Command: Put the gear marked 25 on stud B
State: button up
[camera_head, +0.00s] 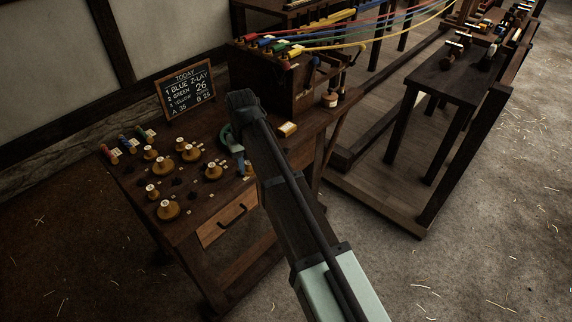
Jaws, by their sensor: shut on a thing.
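Several brass-coloured gears, among them one at the right (214,172) and one at the front (168,210), sit on the dark bench (200,222). Their numbers are too small to read. Small pale labels lie among them; I cannot tell which spot is stud B. My gripper (242,164) is low over the right part of the bench, partly hidden behind my own arm. It is shut on a small yellowish thing (248,171), likely a gear; its marking cannot be read.
A chalkboard (187,90) stands at the bench's back; its last line seems to read A 35, B 25. Coloured bobbins (129,144) lie at the left. A wooden box (275,75) with coloured ropes stands behind my arm. A drawer (228,217) is in the bench front.

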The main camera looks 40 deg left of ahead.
jog(key=shift+n, duration=0.9)
jog(key=s+a, duration=0.1)
jog(key=a, duration=0.4)
jog(key=s+a+r, duration=0.1)
jog(key=s+a, duration=0.1)
jog(key=a, duration=0.4)
jog(key=s+a, duration=0.2)
jog(key=a, duration=0.4)
jog(key=shift+a+r, duration=0.25)
jog(key=shift+r, duration=0.15)
jog(key=shift+d+f, duration=0.1)
jog(key=shift+f, duration=0.15)
jog(key=shift+f, duration=2.8)
jog(key=shift+f, duration=0.6)
jog(key=o, duration=1)
jog(key=shift+o, duration=0.2)
